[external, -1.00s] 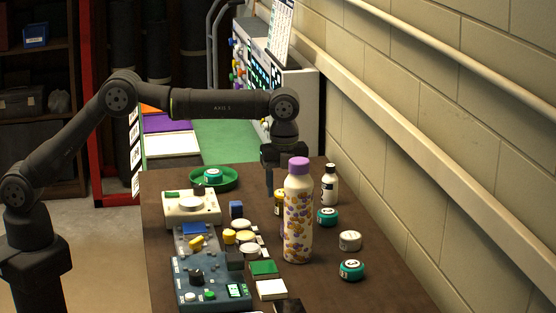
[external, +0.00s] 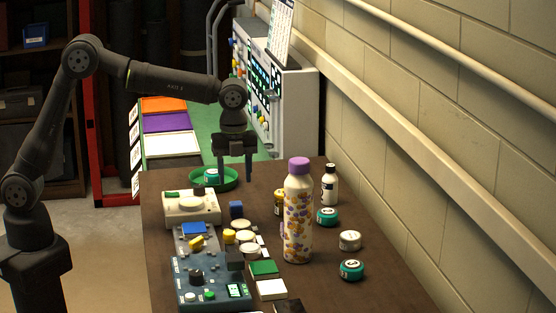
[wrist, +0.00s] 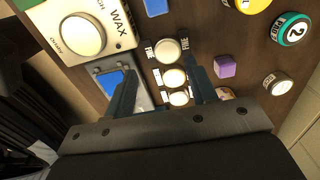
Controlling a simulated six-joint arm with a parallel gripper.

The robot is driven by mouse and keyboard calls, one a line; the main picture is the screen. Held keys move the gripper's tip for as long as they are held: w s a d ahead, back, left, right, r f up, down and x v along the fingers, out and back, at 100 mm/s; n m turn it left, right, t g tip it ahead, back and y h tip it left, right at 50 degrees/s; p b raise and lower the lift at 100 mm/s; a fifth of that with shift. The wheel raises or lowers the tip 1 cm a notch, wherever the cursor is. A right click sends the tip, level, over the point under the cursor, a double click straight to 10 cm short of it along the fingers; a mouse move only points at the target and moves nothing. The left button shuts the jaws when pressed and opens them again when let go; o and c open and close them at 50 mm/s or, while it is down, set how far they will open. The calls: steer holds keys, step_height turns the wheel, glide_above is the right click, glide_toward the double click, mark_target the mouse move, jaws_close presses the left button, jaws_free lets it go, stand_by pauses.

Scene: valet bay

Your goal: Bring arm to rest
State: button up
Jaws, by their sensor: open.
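My gripper (external: 234,166) is open and empty. In the external view it points down above the far part of the table (external: 330,287), next to the green tray (external: 233,183). A teal-lidded tin (external: 211,175) sits in that tray. In the wrist view my gripper's two fingers (wrist: 160,82) are spread apart, with white round pieces showing between and beyond them.
A tall patterned bottle with a purple cap (external: 298,215) stands mid-table. A smaller white bottle (external: 330,186) and several tins stand right of it. A cream device (external: 191,208) and a blue control box (external: 211,283) stand at left. A wall bounds the right side.

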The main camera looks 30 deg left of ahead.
steer(key=a, duration=0.3)
steer(key=a+f, duration=0.1)
steer(key=a, duration=0.1)
steer(key=shift+s+a, duration=0.1)
steer(key=shift+s, duration=0.3)
steer(key=w+a+f, duration=0.1)
steer(key=w+f, duration=0.1)
steer(key=w, duration=0.1)
steer(key=w+a+f, duration=0.1)
steer(key=w+f, duration=0.1)
steer(key=w, duration=0.2)
steer(key=w+a+f, duration=0.1)
steer(key=w+f, duration=0.1)
steer(key=w, duration=0.1)
steer(key=shift+w+f, duration=0.15)
steer(key=shift+f, duration=1.1)
